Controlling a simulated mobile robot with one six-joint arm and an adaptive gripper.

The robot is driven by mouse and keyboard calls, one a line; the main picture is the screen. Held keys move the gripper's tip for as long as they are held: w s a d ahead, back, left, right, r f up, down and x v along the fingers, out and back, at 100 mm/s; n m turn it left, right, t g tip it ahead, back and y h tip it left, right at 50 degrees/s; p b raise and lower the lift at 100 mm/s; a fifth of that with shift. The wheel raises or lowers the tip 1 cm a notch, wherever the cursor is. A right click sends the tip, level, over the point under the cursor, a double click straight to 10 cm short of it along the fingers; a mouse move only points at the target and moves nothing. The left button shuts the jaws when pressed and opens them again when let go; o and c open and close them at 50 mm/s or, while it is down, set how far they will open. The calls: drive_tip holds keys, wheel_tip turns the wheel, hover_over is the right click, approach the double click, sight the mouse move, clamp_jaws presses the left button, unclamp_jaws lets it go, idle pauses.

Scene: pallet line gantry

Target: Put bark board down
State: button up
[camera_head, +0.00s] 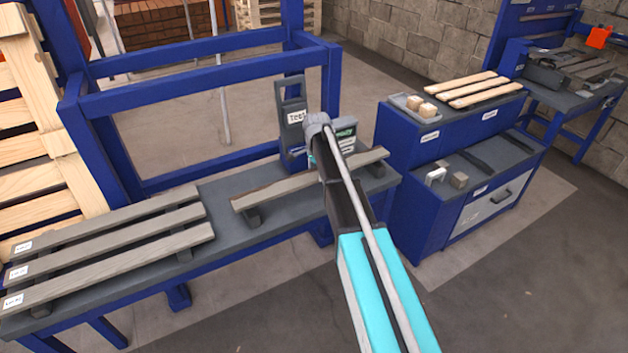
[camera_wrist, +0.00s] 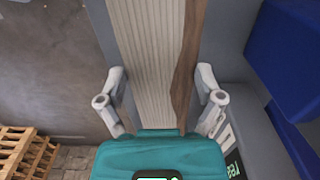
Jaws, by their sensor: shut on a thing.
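The bark board (camera_head: 275,190) is a long grey-brown plank at the right part of the grey bench (camera_head: 222,190). It lies level, over dark support blocks near its two ends. I cannot tell whether it rests on them or hangs just above. My gripper (camera_head: 322,160) is at the board's right half, partly hidden by my arm. In the wrist view the board (camera_wrist: 148,50) runs away between the fingers of my gripper (camera_wrist: 162,99), with a brown bark edge along its right side. The gripper is shut on the board, one finger on each side.
Three grey boards (camera_head: 120,240) with white labels lie on supports at the bench's left. A dark stand (camera_head: 292,100) with a test label rises behind the held board. A blue frame (camera_head: 200,65) stands behind the bench. A blue cabinet (camera_head: 405,130) with pale slats is to the right.

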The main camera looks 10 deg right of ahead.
sight(316, 174)
drive_tip(key=shift+f+b, duration=0.6)
drive_tip(key=shift+f, duration=0.3)
drive_tip(key=shift+f, duration=0.15)
drive_tip(key=o, duration=1.1)
drive_tip(key=shift+c, duration=0.2)
drive_tip(key=shift+r, duration=0.2)
wheel_tip(316, 174, up, 12)
drive_tip(key=p, duration=1.2)
drive_tip(key=shift+s, duration=0.1)
